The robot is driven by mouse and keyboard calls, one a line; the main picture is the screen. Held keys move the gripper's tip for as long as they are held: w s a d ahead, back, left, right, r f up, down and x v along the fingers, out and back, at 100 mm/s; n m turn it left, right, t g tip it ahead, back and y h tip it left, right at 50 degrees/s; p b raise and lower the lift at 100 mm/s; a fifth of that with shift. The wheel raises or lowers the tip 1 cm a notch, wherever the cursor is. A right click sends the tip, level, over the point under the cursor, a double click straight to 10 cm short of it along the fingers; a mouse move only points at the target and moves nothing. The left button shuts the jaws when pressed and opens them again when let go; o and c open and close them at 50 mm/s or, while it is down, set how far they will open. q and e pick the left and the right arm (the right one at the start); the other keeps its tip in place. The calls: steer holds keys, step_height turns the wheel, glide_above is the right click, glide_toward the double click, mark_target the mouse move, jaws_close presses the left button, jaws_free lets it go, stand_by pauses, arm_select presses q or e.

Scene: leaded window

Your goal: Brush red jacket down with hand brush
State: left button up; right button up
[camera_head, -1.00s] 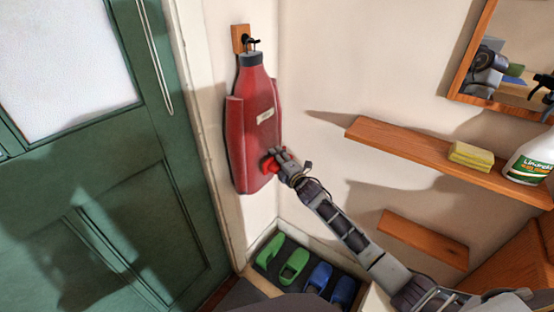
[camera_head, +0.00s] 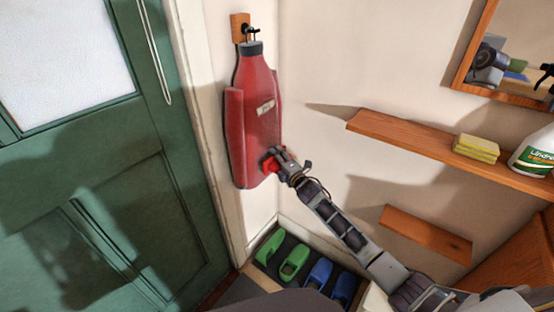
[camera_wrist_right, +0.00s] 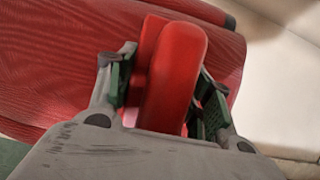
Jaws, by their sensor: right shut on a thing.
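The red jacket (camera_head: 257,100) hangs upright from a hook on a small wooden wall plate, with a dark collar at its top and a pale label on its chest. My right gripper (camera_head: 276,161) is shut on the red hand brush (camera_head: 271,165), at the jacket's lower right edge. In the right wrist view my right gripper (camera_wrist_right: 165,95) has the red brush (camera_wrist_right: 175,75) between its fingers, with the red jacket (camera_wrist_right: 60,60) close behind. The wrist view does not show clearly whether the bristles touch the cloth. My left gripper is not in view.
A green door (camera_head: 110,190) stands at left. A wooden shelf (camera_head: 400,138) at right bears a yellow sponge (camera_head: 476,148) and a spray bottle (camera_head: 535,152). A lower small shelf (camera_head: 425,232) is beneath it. Green slippers (camera_head: 293,262) and blue slippers (camera_head: 318,272) sit on a dark mat below.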

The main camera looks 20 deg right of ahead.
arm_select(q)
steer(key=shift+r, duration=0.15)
arm_select(e)
steer(key=shift+s+d, duration=0.1)
steer(key=shift+s, duration=0.05)
steer(key=shift+s+d+p, duration=0.65)
steer(key=shift+s+d, duration=0.05)
steer(key=shift+s, duration=0.15)
steer(key=shift+s+d+p, duration=0.6)
steer(key=shift+s+d, duration=0.05)
steer(key=shift+s, duration=0.2)
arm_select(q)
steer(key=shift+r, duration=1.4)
arm_select(e)
steer(key=shift+s+d, duration=0.4)
steer(key=shift+s, duration=0.1)
arm_select(q)
steer(key=shift+p, duration=0.3)
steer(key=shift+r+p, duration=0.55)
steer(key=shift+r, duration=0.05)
arm_select(e)
steer(key=shift+s+d, duration=0.95)
steer(key=shift+s, duration=0.25)
steer(key=shift+a, duration=0.1)
